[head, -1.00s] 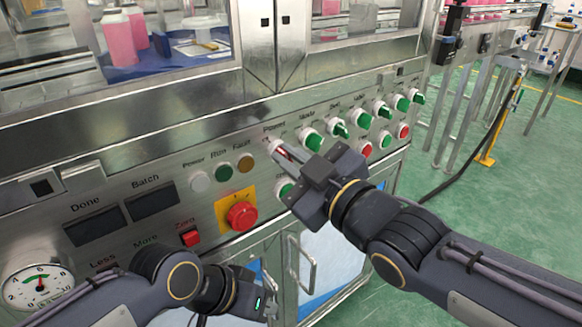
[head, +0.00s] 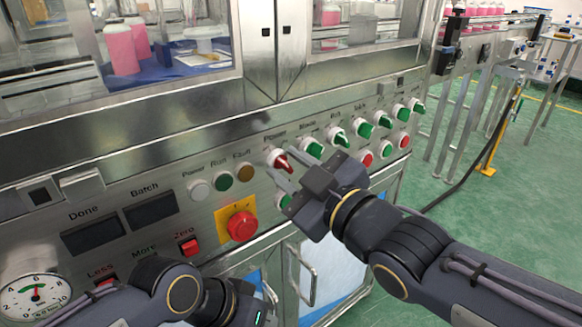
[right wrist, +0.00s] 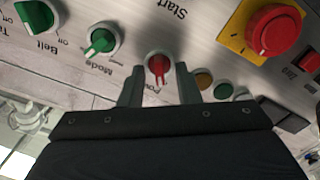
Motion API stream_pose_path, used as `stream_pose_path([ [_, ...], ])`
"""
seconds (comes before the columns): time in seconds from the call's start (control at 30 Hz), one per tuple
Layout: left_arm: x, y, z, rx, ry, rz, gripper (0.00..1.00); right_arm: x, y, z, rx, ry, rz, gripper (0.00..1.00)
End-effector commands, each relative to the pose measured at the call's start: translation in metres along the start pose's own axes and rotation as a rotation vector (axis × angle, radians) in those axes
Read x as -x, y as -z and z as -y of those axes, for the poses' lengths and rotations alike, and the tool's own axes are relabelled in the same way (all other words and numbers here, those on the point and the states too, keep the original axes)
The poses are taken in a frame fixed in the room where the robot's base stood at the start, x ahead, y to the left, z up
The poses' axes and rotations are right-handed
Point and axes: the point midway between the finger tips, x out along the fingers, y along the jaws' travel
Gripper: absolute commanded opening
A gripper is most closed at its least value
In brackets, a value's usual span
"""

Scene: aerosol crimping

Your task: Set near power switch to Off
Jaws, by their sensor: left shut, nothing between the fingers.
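The near power switch (head: 281,160) is a red rotary knob on a white collar, under the "Power" label on the steel panel. In the right wrist view the red knob (right wrist: 157,68) shows between the fingertips, its handle roughly upright in the picture with a pale mark at the lower end. My right gripper (head: 289,168) is open, its two fingers pointing at the panel on either side of the knob; I see no clear contact. On/Off lettering at this knob is not readable. My left gripper (head: 252,304) is shut and empty, low in front of the panel.
Green selector knobs, including Mode (head: 313,149), run rightward beside the switch. A red emergency button (head: 241,225) on a yellow plate sits below left. A fault lamp (head: 245,171) is close on the left. A cabinet handle (head: 302,272) stands out below.

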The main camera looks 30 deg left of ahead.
Motion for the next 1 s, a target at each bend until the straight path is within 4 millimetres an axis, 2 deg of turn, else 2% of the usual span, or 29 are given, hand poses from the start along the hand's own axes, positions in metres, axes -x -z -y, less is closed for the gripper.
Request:
stream_pose_path([
  [0.17,0.002,0.001,-0.001,0.000,0.000,0.000,0.00,0.004,0.001,-0.001,0.000,0.000,0.000,0.30],
  [0.6,0.022,0.011,-0.010,0.000,0.000,0.000,0.00,0.070,0.002,-0.002,0.000,-0.003,0.000,0.30],
  [0.73,0.023,0.012,-0.011,0.000,0.000,0.000,0.00,0.078,0.000,-0.001,0.000,-0.001,0.001,0.30],
  [1.0,0.023,0.011,-0.010,0.000,0.000,0.000,0.00,0.078,0.000,0.000,-0.001,0.000,0.000,0.30],
])
